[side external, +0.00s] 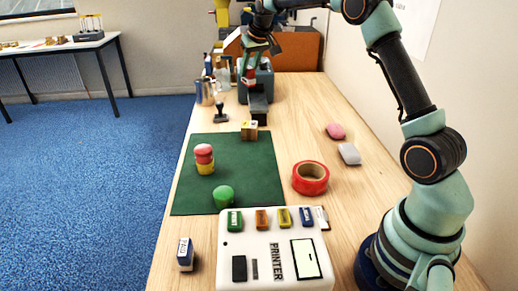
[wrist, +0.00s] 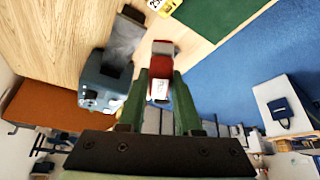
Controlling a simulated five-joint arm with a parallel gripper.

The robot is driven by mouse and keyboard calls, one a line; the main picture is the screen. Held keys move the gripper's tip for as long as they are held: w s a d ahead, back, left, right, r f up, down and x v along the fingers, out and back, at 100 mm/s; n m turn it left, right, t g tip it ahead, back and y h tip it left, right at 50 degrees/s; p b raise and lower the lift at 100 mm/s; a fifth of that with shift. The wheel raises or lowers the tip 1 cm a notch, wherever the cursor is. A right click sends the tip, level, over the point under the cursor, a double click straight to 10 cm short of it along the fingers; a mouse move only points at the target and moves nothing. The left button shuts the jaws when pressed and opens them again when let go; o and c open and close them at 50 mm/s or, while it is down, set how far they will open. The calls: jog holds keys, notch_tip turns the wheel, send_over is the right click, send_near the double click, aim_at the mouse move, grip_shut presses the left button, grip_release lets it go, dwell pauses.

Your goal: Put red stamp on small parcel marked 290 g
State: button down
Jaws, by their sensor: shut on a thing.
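My gripper (side external: 248,68) is at the far end of the table, raised in front of a grey machine. In the wrist view its two green fingers (wrist: 161,82) are shut on a red stamp (wrist: 161,62) with a white label. The stamp also shows, small and red, under the gripper in the side external view (side external: 249,79). A small tan parcel (side external: 249,130) with a pale label stands at the far edge of the green mat. It is cut off at the top of the wrist view (wrist: 163,6), and its marking cannot be read surely.
The green mat (side external: 240,165) also holds red, yellow and green round pieces. A grey machine (side external: 262,86) stands close to my gripper. A dark hand stamp (side external: 221,113), red tape roll (side external: 310,178) and white printer (side external: 275,262) are around the mat. The mat's middle is clear.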

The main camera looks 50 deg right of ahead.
notch_tip(320, 180, down, 15)
jog(key=shift+r, duration=0.2)
dwell(0.3)
jog(key=shift+f, duration=0.2)
jog(key=c, duration=0.6)
grip_release()
jog(key=shift+r, duration=0.1)
